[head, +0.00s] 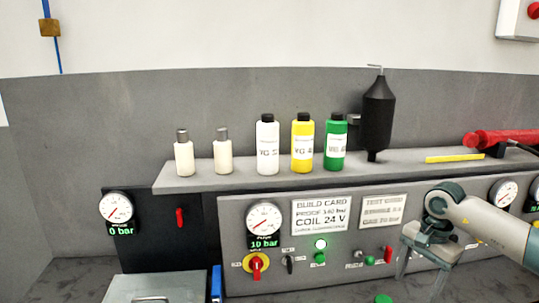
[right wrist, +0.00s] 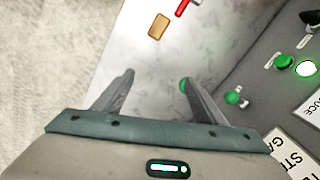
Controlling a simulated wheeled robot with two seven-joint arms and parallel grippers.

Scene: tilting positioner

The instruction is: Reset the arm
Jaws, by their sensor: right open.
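My right gripper (head: 421,274) is in front of the lower right part of the grey control panel (head: 340,250), pointing down. In the right wrist view its two fingers (right wrist: 157,82) are spread apart with nothing between them. Beyond them lies a pale worktop (right wrist: 150,60). A green round part (right wrist: 183,86) is partly hidden behind the right-hand finger. My left gripper is not in view.
A shelf (head: 250,180) above the panel holds several bottles, such as a yellow bottle (head: 302,143), and a black cylinder (head: 377,115). A grey metal box (head: 155,288) stands at lower left. A brown block (right wrist: 158,26) lies on the worktop.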

